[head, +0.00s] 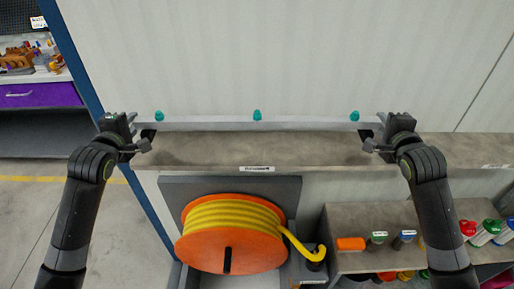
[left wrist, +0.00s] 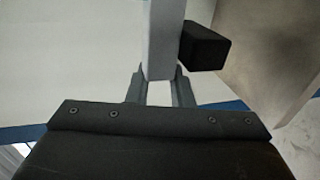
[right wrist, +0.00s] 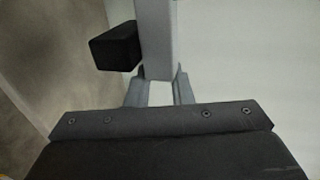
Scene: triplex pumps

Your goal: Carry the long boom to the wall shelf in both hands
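The long boom (head: 300,125) is a pale grey bar with three teal nozzles along it, lying level from left to right. It is above the back part of the wall shelf (head: 250,150), a grey-brown ledge with a label on its front edge. I cannot tell whether it touches the shelf. My left gripper (head: 134,124) is at the boom's left end, with its fingers on both sides of the bar (left wrist: 164,40). My right gripper (head: 381,126) is at the right end, fingers likewise around the bar (right wrist: 157,40). Both look shut on it.
A black block shows beside the bar in the left wrist view (left wrist: 204,47) and right wrist view (right wrist: 115,46). Below the shelf are an orange reel (head: 228,255) with yellow hose and a lower bench (head: 370,215) with coloured parts. The shelf top's middle is bare.

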